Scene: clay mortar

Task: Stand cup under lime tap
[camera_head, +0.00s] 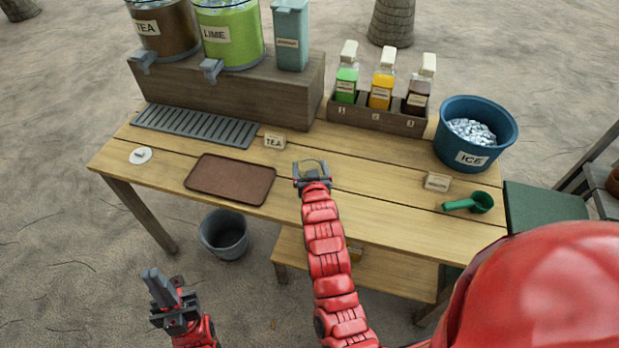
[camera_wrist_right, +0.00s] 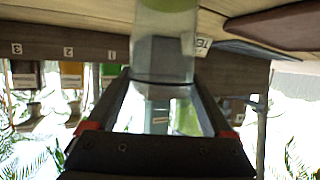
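The lime dispenser (camera_head: 230,38), full of green liquid, stands on the wooden riser at the back left. Its grey lime tap (camera_head: 211,69) juts out at the front, above the drip grate (camera_head: 195,125). My right gripper (camera_head: 312,168) is low over the middle of the table, right of the brown tray. A clear cup (camera_wrist_right: 165,45) stands between its fingertips in the right wrist view, with both fingers against its sides. The cup's base is cut off there. In the head view it is mostly hidden. My left gripper (camera_head: 164,285) is off the table, lower left, with nothing visible in it.
The brown tray (camera_head: 230,180) lies left of my right gripper. A tea card (camera_head: 274,142) stands near the grate. The tea dispenser (camera_head: 165,30), pale blue container (camera_head: 291,35), bottle rack (camera_head: 377,116), ice bucket (camera_head: 475,132) and green scoop (camera_head: 480,202) are around.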

